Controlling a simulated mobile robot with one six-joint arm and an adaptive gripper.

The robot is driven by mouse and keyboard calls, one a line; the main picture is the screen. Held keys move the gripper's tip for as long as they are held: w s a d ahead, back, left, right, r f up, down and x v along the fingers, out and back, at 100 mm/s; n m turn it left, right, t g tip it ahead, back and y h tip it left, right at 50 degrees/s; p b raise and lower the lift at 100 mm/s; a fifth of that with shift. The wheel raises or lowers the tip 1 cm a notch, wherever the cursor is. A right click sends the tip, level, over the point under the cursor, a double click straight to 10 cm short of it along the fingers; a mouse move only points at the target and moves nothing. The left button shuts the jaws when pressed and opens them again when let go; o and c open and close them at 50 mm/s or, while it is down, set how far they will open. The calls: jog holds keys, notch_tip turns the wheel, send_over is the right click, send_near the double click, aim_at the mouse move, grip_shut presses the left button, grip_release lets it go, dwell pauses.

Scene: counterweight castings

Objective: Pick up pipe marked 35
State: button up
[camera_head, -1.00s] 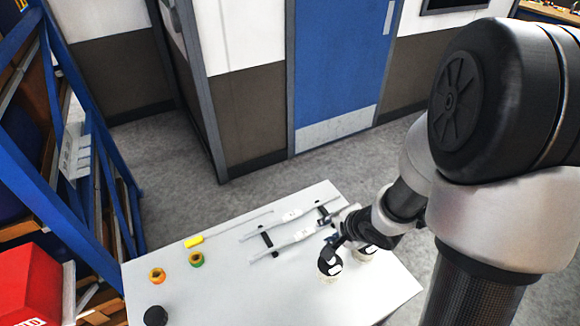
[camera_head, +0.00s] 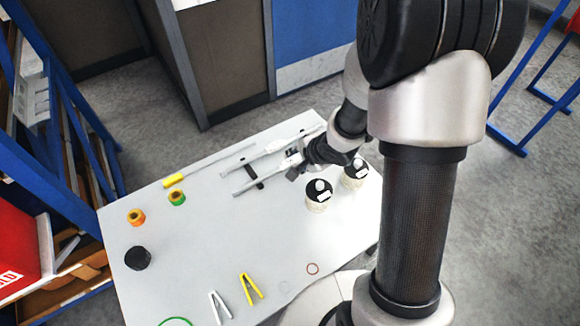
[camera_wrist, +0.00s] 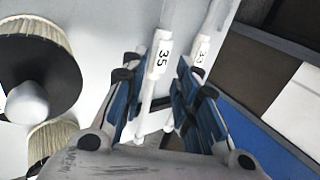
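The pipe marked 35 (camera_wrist: 160,58) is a pale tube with a white label, seen between my finger pads in the wrist view. In the head view it appears to be the nearer of two pale pipes (camera_head: 258,178). My gripper (camera_wrist: 158,95) is open, with a blue and black finger on either side of this pipe; I cannot tell whether either touches it. In the head view my gripper (camera_head: 298,172) is over the pipe's right part and hides some of it. A second pipe, with a label that looks like 33 (camera_wrist: 201,52), lies beside it, partly behind the right finger.
Black supports (camera_head: 254,177) sit under the pipes on the white table (camera_head: 220,230). Two black-topped brushes (camera_head: 318,194) stand close to my gripper. Tape rolls (camera_head: 137,217), a yellow-handled tool (camera_head: 173,180), a black disc (camera_head: 138,258) and clamps (camera_head: 250,289) lie around the table.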

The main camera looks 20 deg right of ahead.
aim_at(291, 163)
jog(key=b+x, duration=0.3)
jog(key=x, duration=0.1)
jog(key=shift+s+f+b, duration=0.15)
jog(key=shift+f+b, duration=0.15)
jog(key=shift+w+f, duration=0.3)
jog(key=shift+w, duration=0.05)
jog(key=shift+r, duration=0.1)
grip_shut()
